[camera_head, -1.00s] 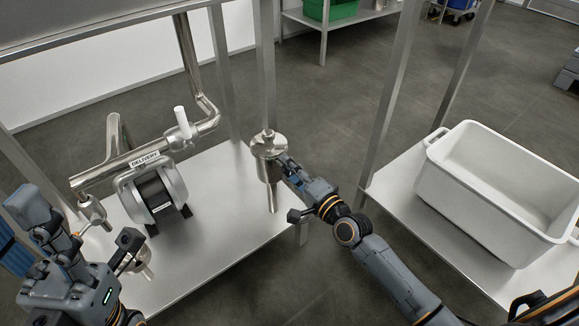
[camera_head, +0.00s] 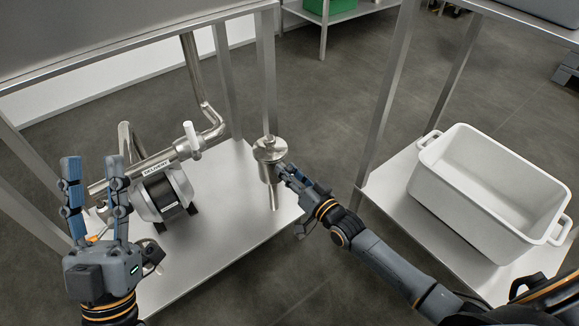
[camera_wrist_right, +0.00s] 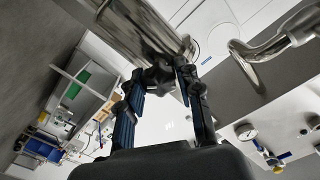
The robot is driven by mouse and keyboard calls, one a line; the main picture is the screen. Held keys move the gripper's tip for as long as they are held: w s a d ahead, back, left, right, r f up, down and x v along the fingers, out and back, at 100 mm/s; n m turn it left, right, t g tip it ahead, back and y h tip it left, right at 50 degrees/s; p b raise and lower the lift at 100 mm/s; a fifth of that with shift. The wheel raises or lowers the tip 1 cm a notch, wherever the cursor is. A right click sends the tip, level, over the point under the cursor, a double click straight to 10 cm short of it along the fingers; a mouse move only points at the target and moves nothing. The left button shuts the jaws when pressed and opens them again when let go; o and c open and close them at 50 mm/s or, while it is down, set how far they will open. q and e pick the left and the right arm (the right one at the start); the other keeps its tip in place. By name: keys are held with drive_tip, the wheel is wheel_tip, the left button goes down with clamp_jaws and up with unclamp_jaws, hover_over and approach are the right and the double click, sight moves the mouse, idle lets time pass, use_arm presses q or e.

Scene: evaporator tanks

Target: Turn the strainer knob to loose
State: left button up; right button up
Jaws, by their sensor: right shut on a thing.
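The strainer (camera_head: 268,150) is a shiny steel cylinder with a lid, upright near the right edge of the steel shelf. My right gripper (camera_head: 284,172) reaches it from the right. In the right wrist view, the right gripper (camera_wrist_right: 160,82) has its fingers on either side of a small dark knob (camera_wrist_right: 157,76) on the side of the steel body (camera_wrist_right: 145,30), and is shut on it. The fingers hide part of the knob, and its turn angle cannot be read. My left gripper (camera_head: 93,162) is open and empty, fingers pointing up, at the left in front of the pipework.
A pump (camera_head: 163,195) with a steel delivery pipe (camera_head: 150,165) and a white-handled valve (camera_head: 190,140) stands on the shelf (camera_head: 215,250) between the grippers. Table legs (camera_head: 386,95) rise behind. A white tub (camera_head: 485,215) sits on the right shelf.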

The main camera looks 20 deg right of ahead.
drive_tip(key=n+p, duration=0.2)
drive_tip(key=n, duration=0.1)
drive_tip(key=shift+n, duration=0.4)
use_arm(q)
drive_tip(key=w+f+g+y, duration=0.2)
drive_tip(key=w+f+g, duration=0.3)
drive_tip(key=f, duration=0.5)
drive_tip(key=shift+w+g+y, duration=0.3)
drive_tip(key=shift+g+y, duration=0.1)
drive_tip(key=shift+g, duration=0.7)
use_arm(e)
drive_tip(key=shift+f+n, duration=0.1)
drive_tip(key=shift+n, duration=0.2)
use_arm(q)
drive_tip(key=shift+f, duration=0.1)
use_arm(e)
drive_tip(key=o, duration=1.2)
drive_tip(key=shift+c, duration=0.2)
drive_tip(key=v, duration=1.2)
